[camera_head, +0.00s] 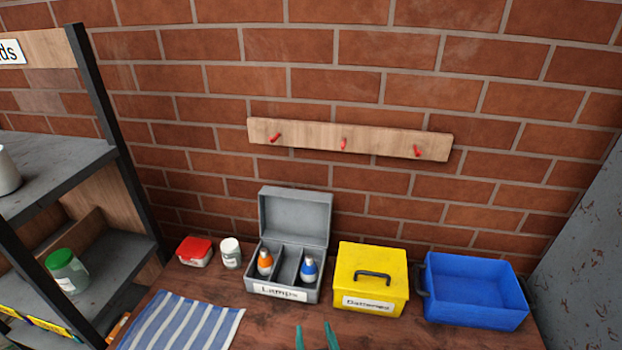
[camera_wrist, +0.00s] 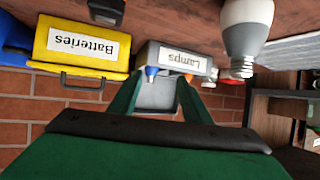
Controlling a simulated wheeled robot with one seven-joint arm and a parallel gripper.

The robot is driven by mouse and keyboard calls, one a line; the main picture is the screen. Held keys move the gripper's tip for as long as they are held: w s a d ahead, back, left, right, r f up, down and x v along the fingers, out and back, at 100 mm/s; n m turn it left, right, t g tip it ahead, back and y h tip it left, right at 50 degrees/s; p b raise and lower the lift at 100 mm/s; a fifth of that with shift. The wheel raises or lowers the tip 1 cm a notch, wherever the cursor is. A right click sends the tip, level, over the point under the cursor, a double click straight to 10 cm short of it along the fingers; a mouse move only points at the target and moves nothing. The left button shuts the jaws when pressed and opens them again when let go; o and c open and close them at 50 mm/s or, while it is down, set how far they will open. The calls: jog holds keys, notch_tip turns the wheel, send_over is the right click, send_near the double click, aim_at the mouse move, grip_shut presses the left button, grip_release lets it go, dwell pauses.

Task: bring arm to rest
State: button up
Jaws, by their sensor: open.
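My gripper (camera_head: 314,338) shows at the bottom edge of the head view as two teal fingertips, apart with nothing between them. In the wrist view, which is upside down, its green fingers (camera_wrist: 156,100) are spread and point toward the grey Lamps box. The rest of my arm is out of the head view. The Lamps box (camera_head: 290,215) stands open on the table, lid up. An orange bulb (camera_head: 265,262) is in its left compartment and a blue bulb (camera_head: 308,268) in its right one.
A closed yellow Batteries box (camera_head: 372,262), blue bin (camera_head: 475,285), red-lidded container (camera_head: 194,251), white jar (camera_head: 231,252) and striped cloth (camera_head: 180,320) are on the table. A white-and-grey bulb (camera_wrist: 245,35) stands near the wrist camera. A shelf (camera_head: 60,165) is left; a peg rail (camera_head: 350,140) hangs behind.

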jog(key=shift+m+t+h, duration=0.3)
jog(key=shift+m+h, duration=0.1)
jog(key=shift+m, duration=0.1)
jog(key=s+f, duration=0.4)
jog(key=s, duration=0.1)
jog(key=shift+s+f, duration=0.2)
jog(key=shift+s, duration=0.1)
jog(key=shift+m+t+h, duration=0.3)
jog(key=shift+m+h, duration=0.1)
jog(key=shift+h, duration=0.1)
jog(key=s, duration=0.2)
jog(key=s+f, duration=0.1)
jog(key=s, duration=0.1)
jog(key=s+f, duration=0.1)
jog(key=s, duration=0.2)
jog(key=shift+d+f, duration=0.1)
jog(key=shift+f, duration=0.1)
jog(key=s+r+t, duration=0.1)
jog(key=s+r, duration=0.2)
jog(key=s, duration=1.3)
jog(key=shift+s+a+t, duration=0.15)
jog(key=shift+a+t, duration=0.25)
jog(key=shift+a, duration=0.05)
